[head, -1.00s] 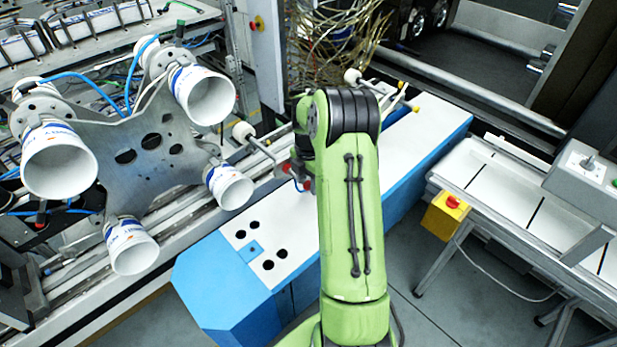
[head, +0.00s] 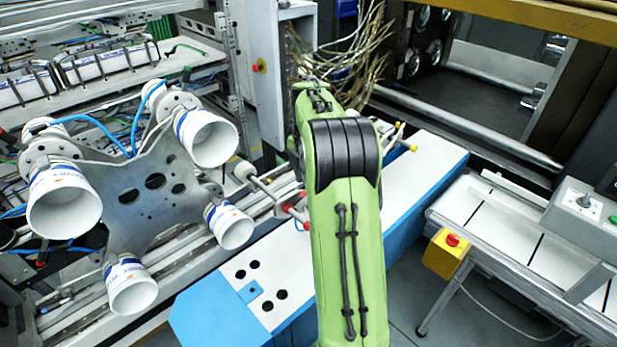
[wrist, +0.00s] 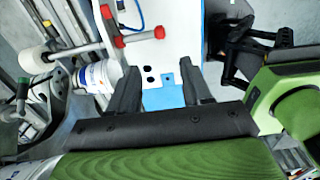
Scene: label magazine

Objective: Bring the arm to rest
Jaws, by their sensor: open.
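My green arm (head: 348,240) rises through the middle of the head view, bent at a black joint, with a further green link reaching away beyond it. The arm hides my gripper in the head view. In the wrist view my gripper (wrist: 160,88) shows as two dark fingers spread apart with nothing between them. Beyond the fingers lie the white top and blue corner of the bench (wrist: 163,98), apart from the fingertips.
A metal plate with several white cups (head: 150,195) stands at the left. The white-topped blue bench (head: 420,165) runs behind my arm. A conveyor (head: 500,220) with a yellow button box (head: 446,254) is at the right. Loose cables (head: 340,45) hang at the back.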

